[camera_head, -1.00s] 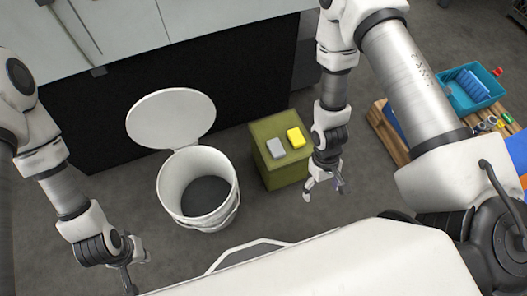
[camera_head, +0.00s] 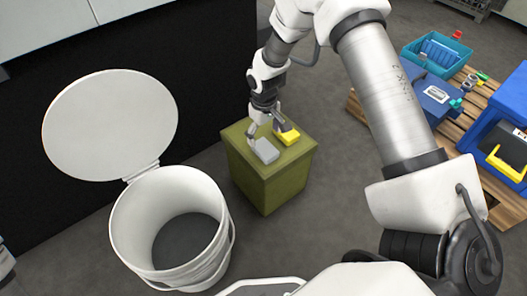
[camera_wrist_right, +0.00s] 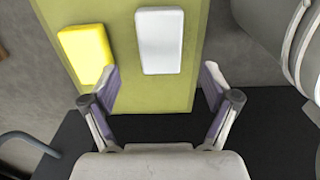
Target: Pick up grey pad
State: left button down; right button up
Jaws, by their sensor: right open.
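The grey pad (camera_head: 265,152) is a small flat block lying on top of an olive-green box (camera_head: 266,190). In the right wrist view the grey pad (camera_wrist_right: 160,41) looks almost white and lies ahead of the fingertips, roughly centred between them. My right gripper (camera_head: 266,129) is above the box top at the pad's far side, open and empty. In the wrist view its two fingers (camera_wrist_right: 159,78) are spread apart. I cannot tell its exact height above the box.
A yellow pad (camera_head: 288,138) lies beside the grey one, close to a right finger; it also shows in the wrist view (camera_wrist_right: 84,53). A white bucket (camera_head: 128,222) with its lid (camera_head: 110,125) raised stands left of the box. A wooden pallet (camera_head: 462,131) with blue containers is at right.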

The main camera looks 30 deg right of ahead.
aim_at(263, 146)
jog(key=f+b, duration=0.1)
jog(key=f, duration=0.1)
jog(key=f+b, duration=0.1)
jog(key=f, duration=0.1)
jog(key=f+b, duration=0.1)
jog(key=f, duration=0.1)
jog(key=shift+w+b, duration=0.35)
jog(key=shift+w, duration=0.05)
jog(key=shift+r, duration=0.2)
jog(key=shift+c, duration=0.3)
jog(key=c, duration=1.1)
jog(key=shift+o, duration=0.2)
jog(key=shift+s, duration=0.1)
